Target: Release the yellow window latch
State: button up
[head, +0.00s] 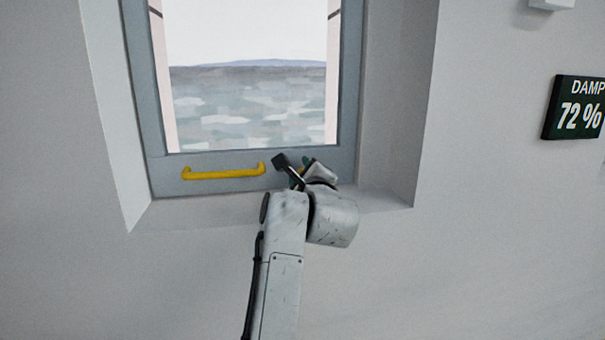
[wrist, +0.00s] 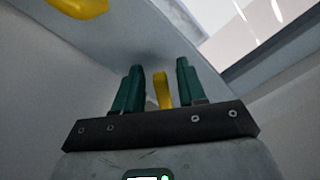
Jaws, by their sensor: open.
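The yellow latch (wrist: 163,90) stands upright between the two green fingers of my gripper (wrist: 159,68) in the wrist view. The fingers are open, one on each side of the latch, with a gap visible on both sides. In the head view my gripper (head: 302,172) is at the lower right of the window frame (head: 172,178), and my wrist hides most or all of the latch there. A yellow bar handle (head: 223,172) is fixed on the bottom rail to the left of my gripper; its end shows at the top left of the wrist view (wrist: 82,8).
The window sits in a deep recess, with a sill (head: 380,199) below and a slanted side wall (head: 395,100) at right. A dark sign reading "DAMP 72 %" (head: 575,108) hangs on the right wall. The wall below the sill is bare.

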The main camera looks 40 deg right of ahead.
jog(key=b+v, duration=0.2)
jog(key=v, duration=0.8)
jog(key=shift+s+a, duration=0.25)
jog(key=shift+s, duration=0.1)
